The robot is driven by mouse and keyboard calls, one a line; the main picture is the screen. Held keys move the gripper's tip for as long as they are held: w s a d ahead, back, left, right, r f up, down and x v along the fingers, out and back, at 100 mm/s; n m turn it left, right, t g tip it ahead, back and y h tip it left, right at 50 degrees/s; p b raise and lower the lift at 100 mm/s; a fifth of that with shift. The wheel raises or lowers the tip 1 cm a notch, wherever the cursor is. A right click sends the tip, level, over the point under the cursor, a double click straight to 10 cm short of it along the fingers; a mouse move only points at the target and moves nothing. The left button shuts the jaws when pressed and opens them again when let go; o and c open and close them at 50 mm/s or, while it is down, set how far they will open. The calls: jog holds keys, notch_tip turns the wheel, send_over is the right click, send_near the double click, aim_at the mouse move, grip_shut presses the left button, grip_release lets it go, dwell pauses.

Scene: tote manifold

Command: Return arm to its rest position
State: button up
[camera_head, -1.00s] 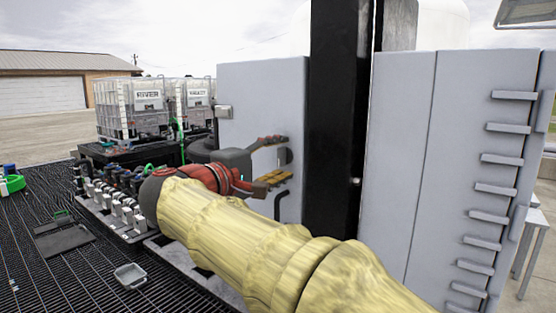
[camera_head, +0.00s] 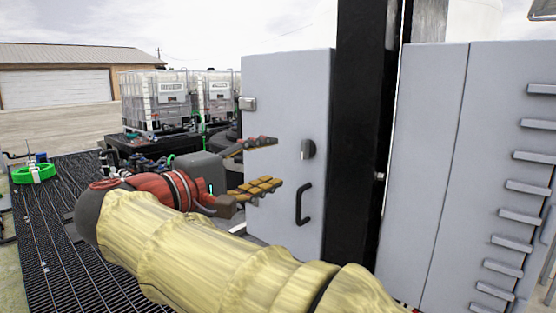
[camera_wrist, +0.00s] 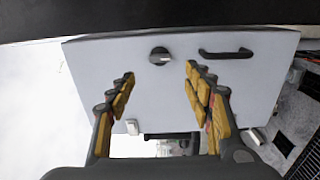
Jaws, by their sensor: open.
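My gripper (camera_head: 262,166) is open and empty, its two yellow-padded fingers spread apart in front of the grey cabinet door. My arm, in a yellow sleeve, reaches across the lower part of the head view. In the wrist view my gripper (camera_wrist: 160,85) shows both fingers apart with nothing between them. The grey cabinet door (camera_head: 285,85) carries a dark round knob (camera_head: 308,149) and a black handle (camera_head: 303,204), both to the right of the fingers in the head view. The knob (camera_wrist: 159,56) and handle (camera_wrist: 226,53) also show in the wrist view, beyond the fingertips.
A black column (camera_head: 362,130) stands right of the door, with grey cabinets (camera_head: 430,150) beyond it. White caged totes (camera_head: 155,98) stand behind. A green ring (camera_head: 34,174) lies on the dark grated floor (camera_head: 50,225) at left, where there is free room.

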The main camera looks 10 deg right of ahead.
jog(key=shift+s+a, duration=0.2)
jog(key=shift+w, duration=0.1)
